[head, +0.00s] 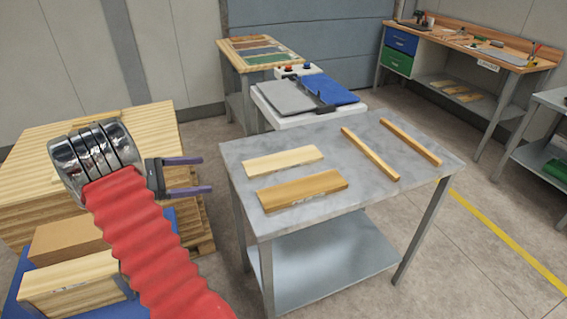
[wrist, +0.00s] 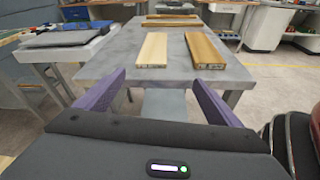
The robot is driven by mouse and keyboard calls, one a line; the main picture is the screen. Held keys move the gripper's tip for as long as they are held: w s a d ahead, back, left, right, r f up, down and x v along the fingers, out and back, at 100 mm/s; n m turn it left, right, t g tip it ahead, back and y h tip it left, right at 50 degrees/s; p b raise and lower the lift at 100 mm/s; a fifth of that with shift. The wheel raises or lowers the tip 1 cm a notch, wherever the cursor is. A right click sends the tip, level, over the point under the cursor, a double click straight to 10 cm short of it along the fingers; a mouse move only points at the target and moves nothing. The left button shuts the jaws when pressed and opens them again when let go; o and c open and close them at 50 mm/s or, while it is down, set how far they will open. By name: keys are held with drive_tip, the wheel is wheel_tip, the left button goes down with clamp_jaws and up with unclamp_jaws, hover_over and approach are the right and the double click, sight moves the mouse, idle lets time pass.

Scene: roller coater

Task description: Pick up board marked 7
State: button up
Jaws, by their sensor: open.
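Two wide boards lie flat on the grey table (head: 335,199): a pale one (head: 283,161) and a browner one (head: 301,189) nearer my body. Two narrow strips, (head: 370,153) and (head: 411,141), lie to their right. In the wrist view, the pale board (wrist: 153,48) and the brown board (wrist: 205,50) lie side by side, with small markings on their near ends. I cannot read any number, so I cannot tell which is marked 7. My gripper (head: 207,174) is open and empty, left of the table and pointing toward it; its purple fingers also show in the wrist view (wrist: 158,80).
Stacked wood (head: 30,138) stands left, close to my arm, with more boards (head: 70,285) in front. A white-based machine with grey and blue panels (head: 310,95) stands behind the table. A workbench (head: 480,45) is at the back right. The floor right of the table is clear.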

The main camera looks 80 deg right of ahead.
drive_tip(key=s+d+f+n+g, duration=0.1)
drive_tip(key=s+d+f+g, duration=0.1)
drive_tip(key=d+f, duration=0.3)
drive_tip(key=shift+s+d+g+h, duration=0.4)
drive_tip(key=shift+s+d, duration=0.35)
drive_tip(key=shift+s, duration=0.1)
drive_tip(key=shift+f, duration=0.1)
approach(257, 166)
drive_tip(key=shift+d+x, duration=0.2)
drive_tip(key=shift+x, duration=2.25)
drive_tip(key=shift+x, duration=2.5)
drive_tip(key=shift+s+a+f, duration=0.1)
drive_tip(key=shift+f, duration=0.05)
drive_tip(key=c, duration=1.3)
